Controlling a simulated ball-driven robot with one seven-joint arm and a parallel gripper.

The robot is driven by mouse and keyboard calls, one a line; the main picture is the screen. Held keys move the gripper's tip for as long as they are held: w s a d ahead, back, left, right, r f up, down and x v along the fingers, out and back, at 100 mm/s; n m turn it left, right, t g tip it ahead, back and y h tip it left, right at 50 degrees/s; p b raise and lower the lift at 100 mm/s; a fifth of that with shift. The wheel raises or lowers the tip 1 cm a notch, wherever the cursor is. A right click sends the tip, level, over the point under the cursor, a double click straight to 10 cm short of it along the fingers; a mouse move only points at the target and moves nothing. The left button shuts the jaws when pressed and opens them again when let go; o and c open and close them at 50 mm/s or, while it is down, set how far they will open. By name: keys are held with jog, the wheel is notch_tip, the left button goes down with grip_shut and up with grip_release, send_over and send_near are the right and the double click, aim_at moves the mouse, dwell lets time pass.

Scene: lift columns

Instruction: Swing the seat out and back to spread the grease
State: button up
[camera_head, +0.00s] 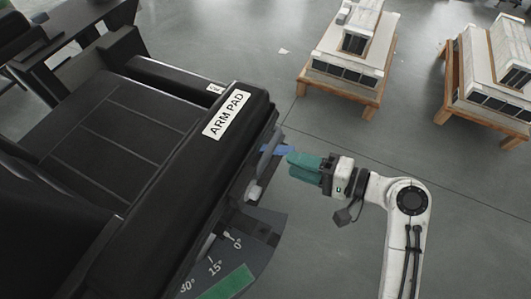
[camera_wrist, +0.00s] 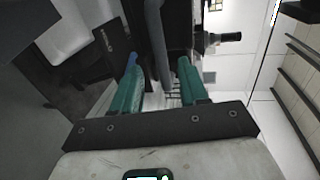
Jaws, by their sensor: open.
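The seat (camera_head: 125,120) is a black padded chair at the left of the head view, with an arm pad (camera_head: 190,110) labelled "ARM PAD" on its near side. A grey upright bar (camera_head: 263,160) stands at the side of the arm pad. My gripper (camera_head: 291,161) has green fingers and points left at this bar. In the wrist view my gripper (camera_wrist: 158,75) is open, with a grey bar (camera_wrist: 155,40) running between its fingers; contact cannot be told. A blue piece (camera_head: 277,150) shows just past the fingertips.
An angle scale (camera_head: 225,260) marked 0°, 15° and 30°, with a green band, lies below the arm pad. Two wooden pallets (camera_head: 340,90) (camera_head: 490,115) with pale, dark-panelled units stand at the back right.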

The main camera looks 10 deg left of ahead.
aim_at(266, 157)
jog(key=x, duration=0.8)
jog(key=shift+a, duration=0.25)
jog(key=shift+c, duration=0.2)
grip_shut()
